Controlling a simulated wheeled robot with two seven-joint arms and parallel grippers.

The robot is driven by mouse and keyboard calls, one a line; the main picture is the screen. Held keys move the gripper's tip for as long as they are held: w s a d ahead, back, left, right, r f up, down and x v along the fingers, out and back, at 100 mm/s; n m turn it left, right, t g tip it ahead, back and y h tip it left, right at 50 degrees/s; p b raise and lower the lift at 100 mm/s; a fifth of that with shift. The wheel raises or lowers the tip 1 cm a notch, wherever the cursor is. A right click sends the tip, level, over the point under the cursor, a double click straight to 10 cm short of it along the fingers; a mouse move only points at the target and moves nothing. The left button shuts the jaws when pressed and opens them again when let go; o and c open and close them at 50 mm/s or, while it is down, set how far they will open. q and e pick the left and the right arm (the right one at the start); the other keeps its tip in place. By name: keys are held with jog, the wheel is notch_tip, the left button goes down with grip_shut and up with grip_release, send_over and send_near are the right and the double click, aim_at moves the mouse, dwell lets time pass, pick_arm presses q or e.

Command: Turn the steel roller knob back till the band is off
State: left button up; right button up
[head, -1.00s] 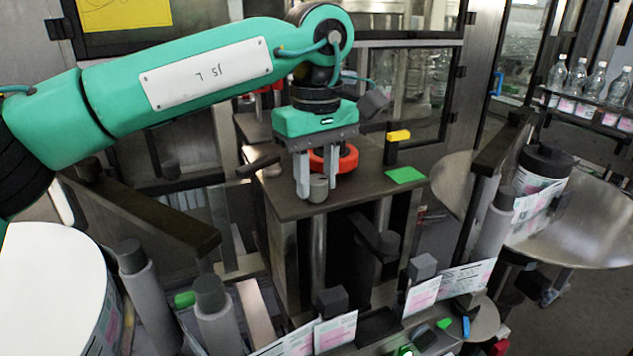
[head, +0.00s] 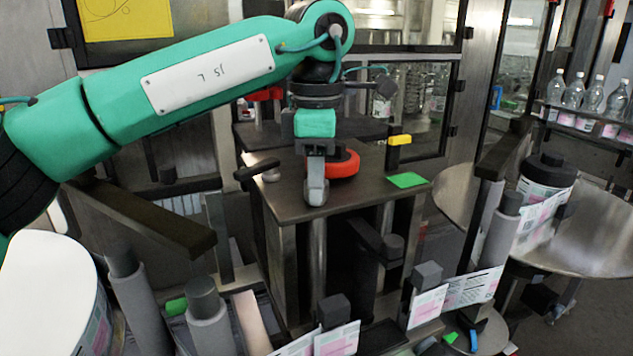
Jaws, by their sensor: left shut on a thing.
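My left gripper (head: 316,192) points straight down over the dark table top, near its front edge. It is seen edge-on, with one finger in front of the other. It is shut on the steel roller knob, which the near finger hides in this view. In the earlier head frame the knob shows as a small grey cylinder between the two fingers. The band cannot be told apart here. My right gripper is not in view.
A red ring (head: 345,164) lies just behind the fingers. Rollers with a printed label web (head: 472,288) stand in front. A large label reel (head: 547,172) is at right.

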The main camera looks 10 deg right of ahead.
pick_arm(q)
jog(key=n+b, duration=0.1)
jog(key=n, duration=0.4)
jog(key=shift+n, duration=0.3)
jog(key=shift+n+b, duration=0.7)
jog(key=shift+n, duration=1.3)
jog(key=o, duration=1)
